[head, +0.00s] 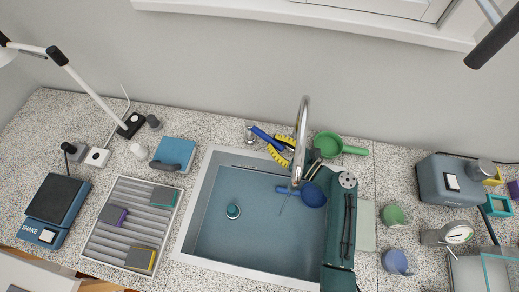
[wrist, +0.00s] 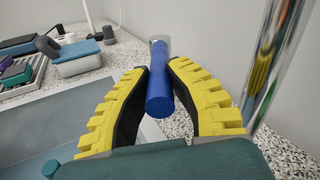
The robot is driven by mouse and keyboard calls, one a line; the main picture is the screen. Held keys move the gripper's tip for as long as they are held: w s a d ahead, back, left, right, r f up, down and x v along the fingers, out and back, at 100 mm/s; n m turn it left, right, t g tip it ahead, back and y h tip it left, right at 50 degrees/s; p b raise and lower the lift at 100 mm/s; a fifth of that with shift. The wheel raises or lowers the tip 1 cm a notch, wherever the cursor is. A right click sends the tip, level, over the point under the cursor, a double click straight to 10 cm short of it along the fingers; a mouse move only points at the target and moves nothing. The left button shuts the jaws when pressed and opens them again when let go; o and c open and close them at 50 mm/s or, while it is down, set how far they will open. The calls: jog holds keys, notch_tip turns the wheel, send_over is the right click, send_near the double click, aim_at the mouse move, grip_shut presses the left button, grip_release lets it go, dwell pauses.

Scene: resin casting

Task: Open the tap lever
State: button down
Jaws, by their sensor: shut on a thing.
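The tap lever (head: 264,138) is a blue bar behind the sink's back edge, with a chrome piece at its left end. In the wrist view the lever (wrist: 160,92) points toward the camera. My gripper (head: 283,148) has yellow-and-black fingers, which stand on either side of the lever and are shut on it in the wrist view (wrist: 159,72). The chrome tap spout (head: 303,120) rises just right of my gripper and curves over the sink. Whether water runs is not clear.
The sink (head: 210,245) holds a blue ladle-like cup (head: 314,195) and a teal plug (head: 233,211). A green pan (head: 326,146) lies right of the spout. A slotted tray (head: 97,249) and a blue box (head: 176,151) stand left. My arm crosses the sink's right side.

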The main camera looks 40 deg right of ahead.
jog(key=shift+d+f, duration=0.1)
dwell(0.4)
jog(key=c, duration=0.9)
grip_release()
jog(key=shift+w, duration=0.1)
jog(key=s, duration=0.4)
jog(key=s+d, duration=0.1)
jog(key=s, duration=0.7)
jog(key=shift+d, duration=0.35)
